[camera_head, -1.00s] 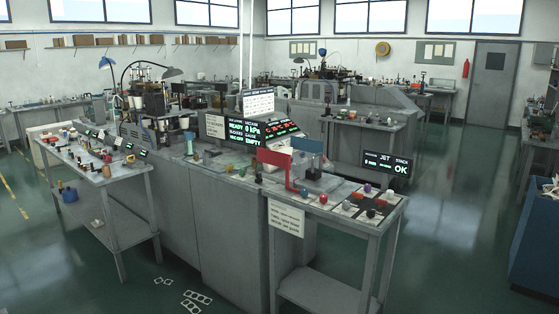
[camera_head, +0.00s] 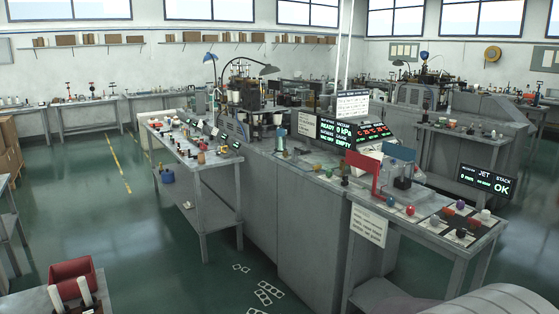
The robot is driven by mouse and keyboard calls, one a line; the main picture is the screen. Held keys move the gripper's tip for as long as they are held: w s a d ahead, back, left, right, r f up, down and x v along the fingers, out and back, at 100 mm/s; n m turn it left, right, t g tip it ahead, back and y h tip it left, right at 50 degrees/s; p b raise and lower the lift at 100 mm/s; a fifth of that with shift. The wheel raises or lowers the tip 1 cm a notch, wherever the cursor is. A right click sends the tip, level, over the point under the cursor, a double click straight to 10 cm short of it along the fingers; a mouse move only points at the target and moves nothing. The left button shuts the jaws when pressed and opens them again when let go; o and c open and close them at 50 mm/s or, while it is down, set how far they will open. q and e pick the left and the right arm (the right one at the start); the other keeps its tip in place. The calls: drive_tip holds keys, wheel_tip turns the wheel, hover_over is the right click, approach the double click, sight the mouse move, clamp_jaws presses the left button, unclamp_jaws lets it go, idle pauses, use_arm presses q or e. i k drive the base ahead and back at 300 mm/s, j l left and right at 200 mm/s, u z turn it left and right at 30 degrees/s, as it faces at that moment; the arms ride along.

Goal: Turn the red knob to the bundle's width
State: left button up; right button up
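A small round red knob-like piece (camera_head: 410,210) sits at the front edge of the right-hand bench (camera_head: 432,229), beside an upright red bracket (camera_head: 378,178). Another small red piece (camera_head: 461,204) lies farther right on the bench, so I cannot be sure which is the red knob. At the bottom left, two white rod-like pieces (camera_head: 84,290) lean at a red bin (camera_head: 74,276); I cannot tell whether they are the bundle. Neither of my grippers is in view, and nothing is seen touching the knob.
A JET STACK display (camera_head: 486,181) reading OK stands behind the right bench. A vacuum display (camera_head: 337,132) and a grey machine body (camera_head: 300,206) stand in the middle. A lower side bench (camera_head: 190,152) extends left. Open green floor (camera_head: 125,240) lies at the left front.

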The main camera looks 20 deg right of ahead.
sight(410, 211)
drive_tip(key=u, duration=0.35)
drive_tip(key=l+z, duration=0.15)
drive_tip(key=z, duration=1.05)
drive_tip(key=i+l, duration=0.4)
drive_tip(key=i, duration=0.2)
drive_tip(key=i+l+z, duration=0.1)
drive_tip(key=i+l, duration=0.3)
drive_tip(key=i, duration=0.15)
